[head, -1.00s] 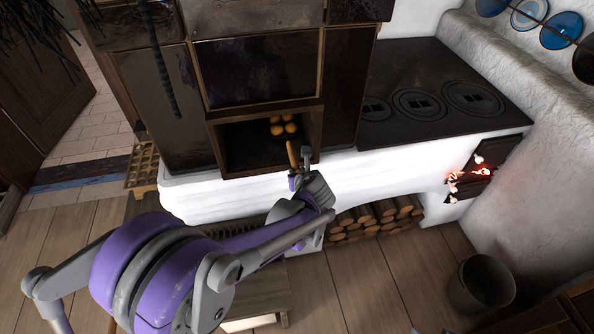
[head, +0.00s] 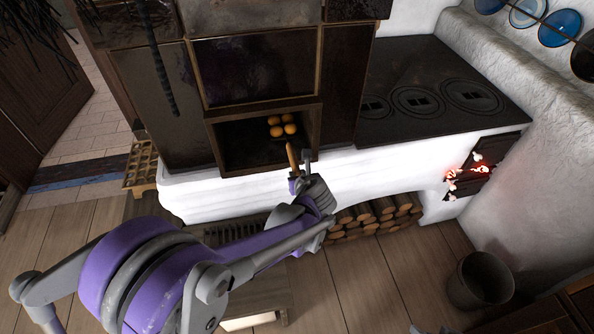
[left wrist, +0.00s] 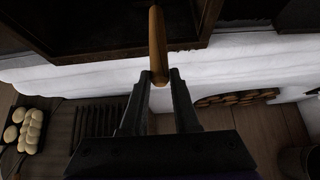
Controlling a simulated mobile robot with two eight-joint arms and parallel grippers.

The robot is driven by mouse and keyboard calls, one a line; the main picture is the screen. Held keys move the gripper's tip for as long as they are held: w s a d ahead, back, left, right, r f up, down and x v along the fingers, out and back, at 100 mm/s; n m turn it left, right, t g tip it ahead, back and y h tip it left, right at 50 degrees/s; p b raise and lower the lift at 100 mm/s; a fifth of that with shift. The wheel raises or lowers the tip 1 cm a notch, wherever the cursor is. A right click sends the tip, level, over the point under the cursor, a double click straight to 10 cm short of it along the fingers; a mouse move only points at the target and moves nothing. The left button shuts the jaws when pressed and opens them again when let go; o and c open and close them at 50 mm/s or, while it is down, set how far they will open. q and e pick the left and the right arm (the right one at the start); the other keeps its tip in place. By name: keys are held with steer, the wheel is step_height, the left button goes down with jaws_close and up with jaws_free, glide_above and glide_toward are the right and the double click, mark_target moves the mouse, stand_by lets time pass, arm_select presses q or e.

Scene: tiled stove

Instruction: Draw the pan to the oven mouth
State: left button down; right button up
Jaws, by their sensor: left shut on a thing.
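The oven mouth (head: 231,151) is a dark square opening in the tiled stove. Several golden round buns (head: 282,126) sit inside it; the pan under them is too dark to make out. The pan's wooden handle (head: 292,158) sticks out over the front sill, and it also shows in the left wrist view (left wrist: 157,45). My left gripper (head: 300,170) is in front of the opening, shut on the handle. In the left wrist view its fingers (left wrist: 160,90) lie on either side of the handle's near end. My right gripper is not in view.
A black cooktop (head: 430,95) lies to the right, with a glowing firebox (head: 468,178) below it. Stacked logs (head: 375,218) fill a niche under the white ledge (head: 390,165). A bucket (head: 480,282) stands on the floor at right. Loaves (left wrist: 30,130) lie at left in the wrist view.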

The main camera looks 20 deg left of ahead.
arm_select(q)
steer(key=s+d, duration=0.5)
steer(key=s, duration=0.1)
steer(key=shift+s, duration=0.35)
stand_by(0.6)
steer(key=c, duration=0.6)
jaws_free()
steer(key=p+v, duration=0.2)
steer(key=v, duration=0.8)
steer(key=shift+s+d+r, duration=0.2)
steer(key=shift+s+r, duration=0.05)
steer(key=shift+s, duration=0.05)
steer(key=p+v, duration=0.3)
steer(key=v, duration=0.3)
steer(key=shift+s+r+p, duration=0.1)
steer(key=shift+r+p, duration=0.05)
steer(key=shift+p, duration=0.25)
